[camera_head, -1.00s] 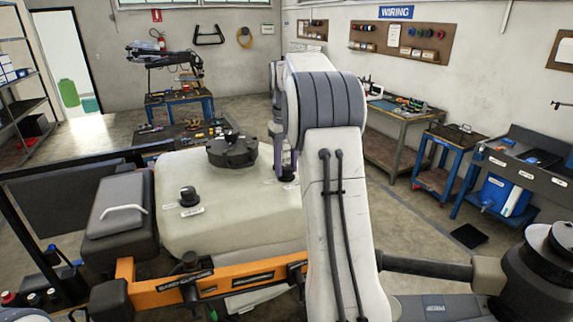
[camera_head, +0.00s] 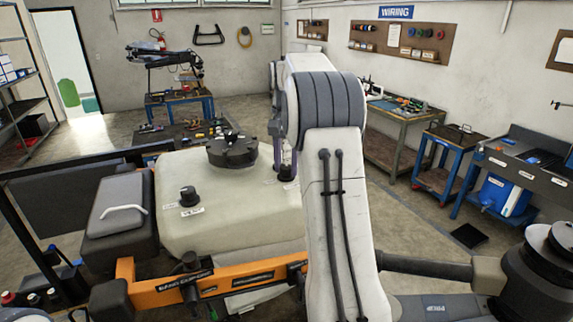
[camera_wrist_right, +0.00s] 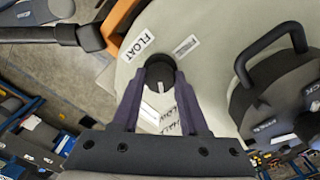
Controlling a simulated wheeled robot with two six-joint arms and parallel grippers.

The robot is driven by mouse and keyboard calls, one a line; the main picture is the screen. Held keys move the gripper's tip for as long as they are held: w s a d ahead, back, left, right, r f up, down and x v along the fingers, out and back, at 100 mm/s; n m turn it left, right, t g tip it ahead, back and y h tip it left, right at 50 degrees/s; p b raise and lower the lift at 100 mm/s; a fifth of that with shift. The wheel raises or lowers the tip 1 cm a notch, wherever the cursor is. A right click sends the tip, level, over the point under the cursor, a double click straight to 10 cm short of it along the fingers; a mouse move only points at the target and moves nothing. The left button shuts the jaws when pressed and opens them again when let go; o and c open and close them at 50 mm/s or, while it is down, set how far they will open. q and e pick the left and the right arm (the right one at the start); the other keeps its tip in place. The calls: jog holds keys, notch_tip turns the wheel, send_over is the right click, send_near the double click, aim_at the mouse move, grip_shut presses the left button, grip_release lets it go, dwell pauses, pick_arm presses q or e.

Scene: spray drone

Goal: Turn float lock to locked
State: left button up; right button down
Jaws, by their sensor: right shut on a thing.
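The float lock is a round black knob (camera_wrist_right: 158,70) on the pale tank, beside a white FLOAT label (camera_wrist_right: 137,46) in the right wrist view. A light mark shows on the knob's lower side. My right gripper (camera_wrist_right: 152,82) has its two purple fingers on either side of the knob, shut on it. In the head view this knob (camera_head: 287,173) sits at the tank's right side, partly hidden by my right arm. A label between the fingers is partly covered and hard to read. My left gripper is not in view.
The tank (camera_head: 225,215) also carries a large black lid (camera_head: 232,150) with a handle, close to the gripper, and another black knob (camera_head: 188,196) at the left. An orange frame bar (camera_head: 170,290) runs along the front. A dark grey box (camera_head: 120,205) stands left.

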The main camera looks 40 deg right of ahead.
jog(key=m, duration=0.5)
jog(key=shift+m, duration=0.3)
jog(key=m, duration=0.5)
dwell(0.4)
jog(key=shift+c, duration=2.2)
grip_release()
